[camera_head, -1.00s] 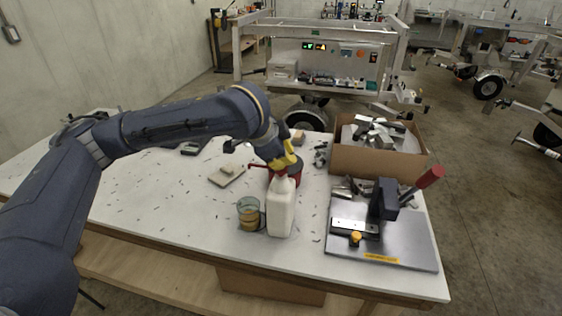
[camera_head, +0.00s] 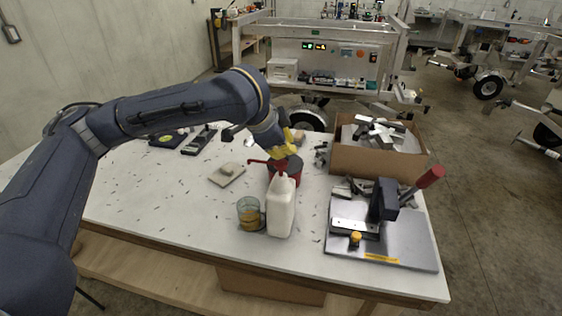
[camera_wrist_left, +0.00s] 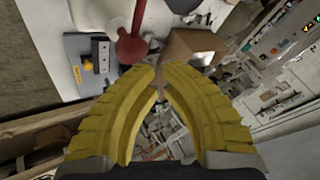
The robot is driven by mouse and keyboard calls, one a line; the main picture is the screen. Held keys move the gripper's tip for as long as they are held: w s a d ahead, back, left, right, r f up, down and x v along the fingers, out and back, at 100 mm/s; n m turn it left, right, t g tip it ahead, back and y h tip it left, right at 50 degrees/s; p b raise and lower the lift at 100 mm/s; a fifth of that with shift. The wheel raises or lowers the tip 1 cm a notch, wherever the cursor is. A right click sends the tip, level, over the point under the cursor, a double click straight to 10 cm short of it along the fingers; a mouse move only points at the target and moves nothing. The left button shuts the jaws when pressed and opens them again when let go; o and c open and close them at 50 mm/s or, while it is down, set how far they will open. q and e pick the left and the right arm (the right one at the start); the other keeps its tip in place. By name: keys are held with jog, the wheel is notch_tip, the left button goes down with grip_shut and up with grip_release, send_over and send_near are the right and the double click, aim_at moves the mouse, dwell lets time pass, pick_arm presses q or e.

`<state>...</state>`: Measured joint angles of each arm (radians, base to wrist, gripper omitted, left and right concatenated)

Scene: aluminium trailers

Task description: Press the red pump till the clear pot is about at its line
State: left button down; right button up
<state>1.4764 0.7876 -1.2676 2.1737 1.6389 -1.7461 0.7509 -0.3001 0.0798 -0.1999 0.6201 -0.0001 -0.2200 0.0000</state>
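The red pump (camera_head: 281,168) tops a white bottle (camera_head: 280,208) standing upright on the table, its spout pointing left. The clear pot (camera_head: 249,214), with a handle, stands left of the bottle under the spout side and holds amber liquid. Its line is too small to make out. My left gripper (camera_head: 285,150) is just above the pump, its yellow fingers pointing down; I cannot tell if they touch. In the left wrist view the fingertips (camera_wrist_left: 160,82) are close together with nothing seen between them, and the red pump head (camera_wrist_left: 131,47) shows beyond them. My right gripper is not in view.
A cardboard box (camera_head: 375,163) of metal parts is at the back right. A grey plate with a red-handled tool (camera_head: 400,250) is at the right. A small tile (camera_head: 226,175) lies left. The table's left front is mostly clear.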

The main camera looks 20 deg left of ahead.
pick_arm(q)
jog(key=shift+r, duration=2.55)
